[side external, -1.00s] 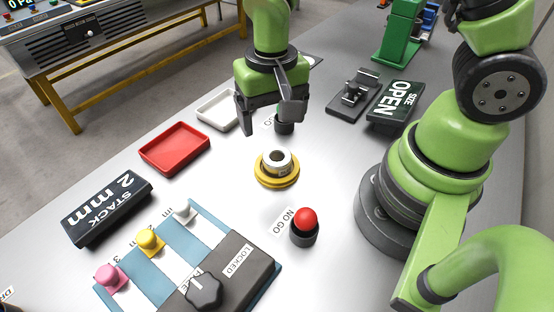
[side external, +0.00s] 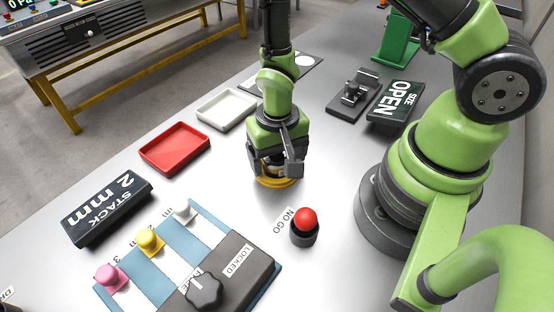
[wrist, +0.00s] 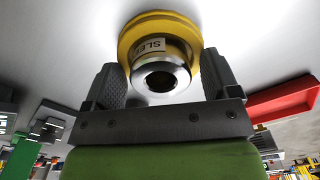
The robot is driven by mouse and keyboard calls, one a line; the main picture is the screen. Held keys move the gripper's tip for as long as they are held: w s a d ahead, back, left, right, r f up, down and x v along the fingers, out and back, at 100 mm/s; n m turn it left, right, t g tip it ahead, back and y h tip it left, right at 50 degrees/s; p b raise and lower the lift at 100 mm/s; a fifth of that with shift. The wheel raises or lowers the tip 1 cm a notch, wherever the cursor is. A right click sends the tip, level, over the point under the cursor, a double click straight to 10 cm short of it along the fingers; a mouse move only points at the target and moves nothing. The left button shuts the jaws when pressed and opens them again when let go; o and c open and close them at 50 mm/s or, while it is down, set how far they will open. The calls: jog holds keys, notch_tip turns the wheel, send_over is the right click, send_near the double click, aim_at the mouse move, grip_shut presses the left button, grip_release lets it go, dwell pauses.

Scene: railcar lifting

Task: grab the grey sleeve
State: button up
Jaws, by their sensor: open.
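The grey sleeve (wrist: 160,72) is a metallic ring with a dark bore and a partly readable label. It stands on a round yellow base (wrist: 135,32). In the side external view the sleeve is mostly hidden by my gripper, and the yellow base (side external: 278,183) shows below. My gripper (side external: 275,172) is over the base with its fingers pointing down. In the wrist view my gripper (wrist: 160,80) is open, with one finger on each side of the sleeve. A gap shows at the left finger; contact at the right finger cannot be told.
A red tray (side external: 174,166) and a white tray (side external: 226,125) lie to the left. A red NO GO button (side external: 305,219) stands close in front. A blue-striped fixture (side external: 165,262) marked LOCKED and a STACK 2 mm sign (side external: 106,240) are nearer the camera.

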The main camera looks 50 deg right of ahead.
jog(key=c, duration=1.2)
jog(key=shift+r, duration=0.15)
